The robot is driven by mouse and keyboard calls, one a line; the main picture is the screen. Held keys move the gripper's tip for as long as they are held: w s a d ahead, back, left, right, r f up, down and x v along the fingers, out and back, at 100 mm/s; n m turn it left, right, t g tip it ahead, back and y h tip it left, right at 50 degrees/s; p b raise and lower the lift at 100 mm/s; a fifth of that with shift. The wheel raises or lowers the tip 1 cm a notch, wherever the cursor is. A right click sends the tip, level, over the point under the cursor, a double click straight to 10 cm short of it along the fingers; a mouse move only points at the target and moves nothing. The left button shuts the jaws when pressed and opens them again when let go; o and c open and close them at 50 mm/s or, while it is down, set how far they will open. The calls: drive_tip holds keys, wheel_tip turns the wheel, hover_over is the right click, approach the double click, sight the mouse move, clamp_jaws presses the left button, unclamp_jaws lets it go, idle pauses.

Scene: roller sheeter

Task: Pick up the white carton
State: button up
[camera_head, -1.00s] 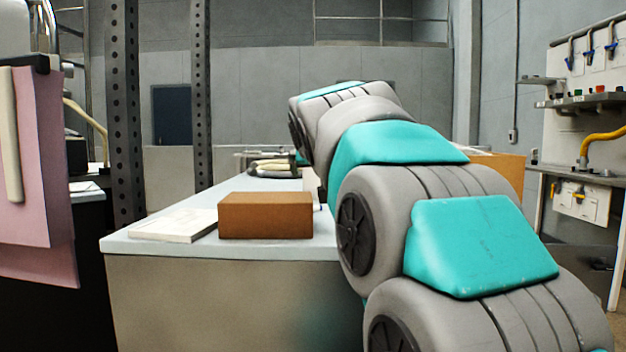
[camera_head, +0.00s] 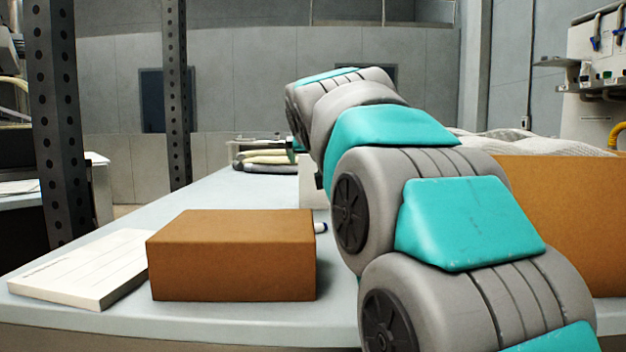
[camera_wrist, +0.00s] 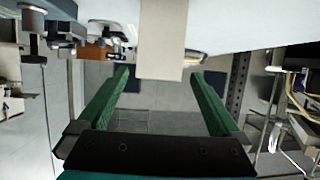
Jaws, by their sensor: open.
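The white carton (camera_head: 308,188) stands on the pale table (camera_head: 215,190), partly hidden behind my arm in the head view. In the wrist view, where the table appears along the top, a pale upright block (camera_wrist: 163,38) that looks like the carton reaches down between the lines of my fingers. My gripper (camera_wrist: 159,71) is open, with a green finger on each side of the carton in the picture. I cannot tell whether the carton is between the fingertips or beyond them. No contact shows. In the head view my gripper is mostly hidden by my arm.
A brown box (camera_head: 232,256) and a white pad (camera_head: 82,267) lie near the table's front edge. Folded cloths (camera_head: 266,160) lie farther back. A large cardboard box (camera_head: 565,215) is right of my arm. Dark perforated posts (camera_head: 62,130) stand left. The table's left-middle is clear.

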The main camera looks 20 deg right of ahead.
sight(313, 170)
drive_tip(key=p+x, duration=0.1)
drive_tip(key=x, duration=1)
drive_tip(key=shift+d+f+p, duration=0.1)
drive_tip(key=shift+p, duration=0.25)
drive_tip(key=c, duration=1.3)
drive_tip(key=shift+o, duration=0.2)
